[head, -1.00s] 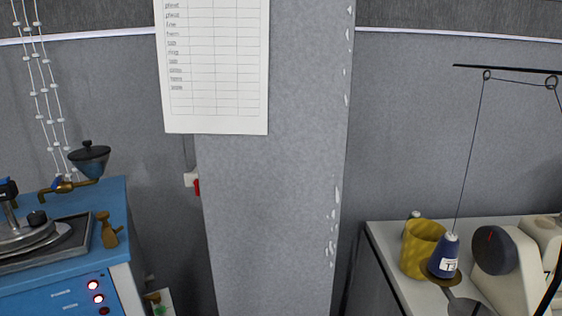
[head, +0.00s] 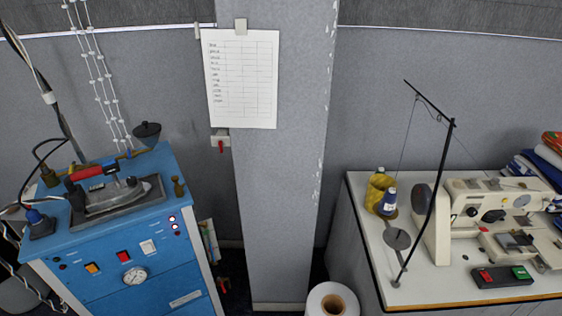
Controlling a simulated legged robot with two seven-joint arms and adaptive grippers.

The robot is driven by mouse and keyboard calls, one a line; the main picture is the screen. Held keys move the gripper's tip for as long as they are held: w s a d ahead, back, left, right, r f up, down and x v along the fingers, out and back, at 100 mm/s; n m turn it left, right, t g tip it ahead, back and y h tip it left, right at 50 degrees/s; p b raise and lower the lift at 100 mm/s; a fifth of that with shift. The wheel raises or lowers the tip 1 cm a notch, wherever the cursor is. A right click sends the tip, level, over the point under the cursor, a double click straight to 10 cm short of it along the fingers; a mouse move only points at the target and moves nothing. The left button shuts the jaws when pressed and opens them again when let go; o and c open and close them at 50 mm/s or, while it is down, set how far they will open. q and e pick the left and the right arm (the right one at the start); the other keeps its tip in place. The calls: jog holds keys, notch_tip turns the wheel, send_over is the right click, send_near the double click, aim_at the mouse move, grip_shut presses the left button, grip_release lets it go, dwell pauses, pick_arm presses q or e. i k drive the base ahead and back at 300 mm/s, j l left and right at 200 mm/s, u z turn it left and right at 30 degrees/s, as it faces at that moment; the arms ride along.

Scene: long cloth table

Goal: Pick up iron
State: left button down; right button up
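The iron (head: 112,191) has a red handle and a metal body. It rests on a dark metal plate (head: 150,205) on top of a blue steam station (head: 112,243) at the left in the head view. Cables and a hose run up from the iron's rear. Neither of my grippers shows in the view, and nothing touches the iron.
A white sewing table (head: 375,262) with a sewing machine (head: 478,212) and thread cones (head: 388,201) stands at the right. A pillar (head: 283,200) with a paper chart (head: 240,80) stands in the middle. A white roll (head: 332,302) is on the floor before it.

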aim_at(101, 199)
jog(key=u, duration=4.35)
jog(key=z, duration=3)
jog(key=i, duration=0.4)
